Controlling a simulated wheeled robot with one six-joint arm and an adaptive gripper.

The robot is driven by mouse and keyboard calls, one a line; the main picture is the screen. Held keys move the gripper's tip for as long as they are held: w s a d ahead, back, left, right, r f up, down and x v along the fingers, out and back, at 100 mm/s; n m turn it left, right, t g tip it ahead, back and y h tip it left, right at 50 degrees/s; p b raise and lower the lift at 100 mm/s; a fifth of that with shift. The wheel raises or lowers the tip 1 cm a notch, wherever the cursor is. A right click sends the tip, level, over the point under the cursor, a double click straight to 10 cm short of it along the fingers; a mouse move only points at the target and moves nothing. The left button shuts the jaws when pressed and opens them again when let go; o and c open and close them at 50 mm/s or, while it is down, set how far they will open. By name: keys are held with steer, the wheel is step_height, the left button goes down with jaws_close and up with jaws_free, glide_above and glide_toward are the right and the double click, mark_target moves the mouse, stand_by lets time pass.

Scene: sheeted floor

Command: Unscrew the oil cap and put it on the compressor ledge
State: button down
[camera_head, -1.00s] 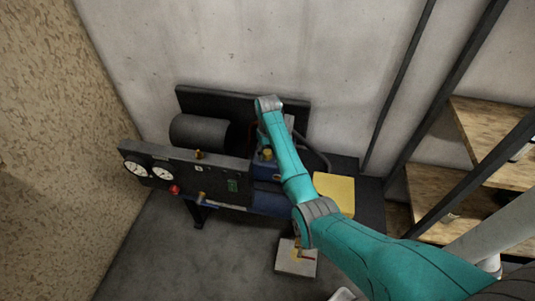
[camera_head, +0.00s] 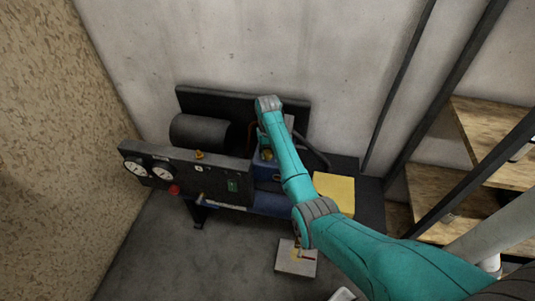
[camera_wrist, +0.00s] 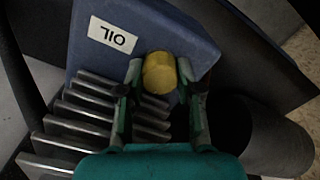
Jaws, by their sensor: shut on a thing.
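The yellow oil cap (camera_wrist: 160,73) is at the edge of a blue block (camera_wrist: 145,32) with a white OIL label (camera_wrist: 113,35). My gripper (camera_wrist: 160,77) is shut on the cap, one finger on each side. Whether the cap is still seated in the block is hidden. In the head view the cap (camera_head: 267,154) shows just left of my arm, and my gripper is mostly hidden there. The compressor (camera_head: 225,185) stands by the wall. At its right end is a flat dark ledge (camera_head: 369,200) with a yellow square pad (camera_head: 334,188).
A dark panel with two gauges (camera_head: 135,168) and a red knob (camera_head: 174,190) fronts the compressor. Metal fins (camera_wrist: 75,125) lie near my gripper. A black hose (camera_head: 314,152) curves behind my arm. A small board (camera_head: 296,258) lies on the floor. Wooden shelves (camera_head: 435,195) stand right.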

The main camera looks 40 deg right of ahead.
steer(key=n, duration=1.4)
steer(key=shift+n, duration=0.4)
steer(key=n, duration=0.4)
steer(key=shift+n, duration=0.3)
steer(key=c, duration=0.7)
jaws_free()
steer(key=shift+c, duration=0.7)
